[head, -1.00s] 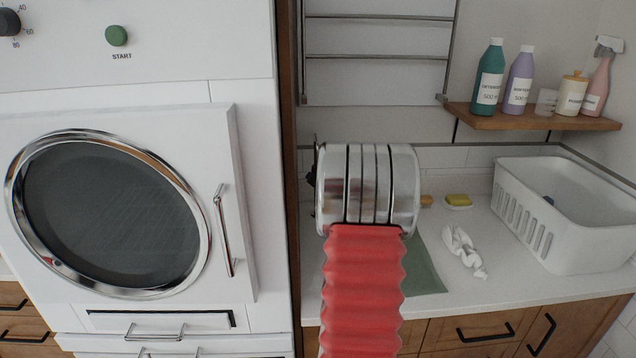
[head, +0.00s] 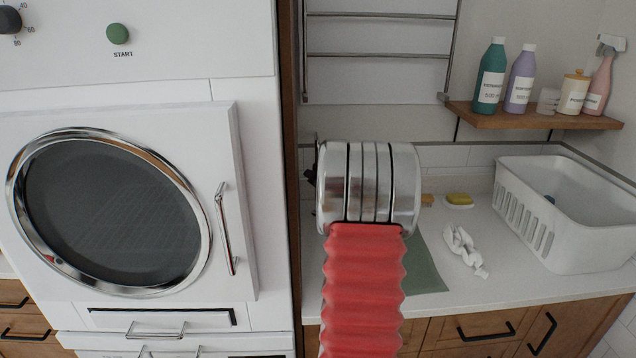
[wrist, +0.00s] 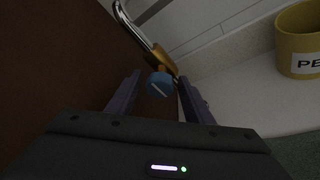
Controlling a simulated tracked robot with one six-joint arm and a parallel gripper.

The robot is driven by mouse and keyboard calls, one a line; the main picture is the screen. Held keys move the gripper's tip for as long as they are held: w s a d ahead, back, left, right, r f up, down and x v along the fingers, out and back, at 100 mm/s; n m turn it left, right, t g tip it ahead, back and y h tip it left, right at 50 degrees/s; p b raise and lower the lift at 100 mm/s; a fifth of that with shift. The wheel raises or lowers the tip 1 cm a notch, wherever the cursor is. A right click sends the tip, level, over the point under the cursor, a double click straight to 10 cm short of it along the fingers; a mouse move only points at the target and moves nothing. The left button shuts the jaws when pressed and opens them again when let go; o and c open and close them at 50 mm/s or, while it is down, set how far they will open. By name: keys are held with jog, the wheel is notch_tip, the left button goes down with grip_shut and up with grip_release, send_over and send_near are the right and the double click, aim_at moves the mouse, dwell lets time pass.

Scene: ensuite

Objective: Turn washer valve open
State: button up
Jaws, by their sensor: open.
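The washer valve shows in the wrist view as a blue round knob (wrist: 159,84) with a pale line across its face. It sits on a brass fitting (wrist: 160,58) below a bent chrome pipe (wrist: 132,24). My gripper (wrist: 160,88) is open, with one dark finger to the left of the knob and one to the right. The knob lies between the fingertips; I cannot tell whether either finger touches it. In the head view my arm hides the valve, and only a dark bit of my gripper (head: 311,176) shows at the arm's left side.
The white washer (head: 150,190) with its round door stands at left, a brown panel beside it. The counter (head: 480,235) holds a white basket (head: 565,215), a crumpled cloth (head: 465,250) and a yellow sponge (head: 459,199). A yellow pot (wrist: 298,42) stands right of my gripper.

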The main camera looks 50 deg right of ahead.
jog(key=v, duration=1.3)
jog(key=shift+s+a, duration=0.2)
jog(key=shift+s, duration=0.15)
dwell(0.4)
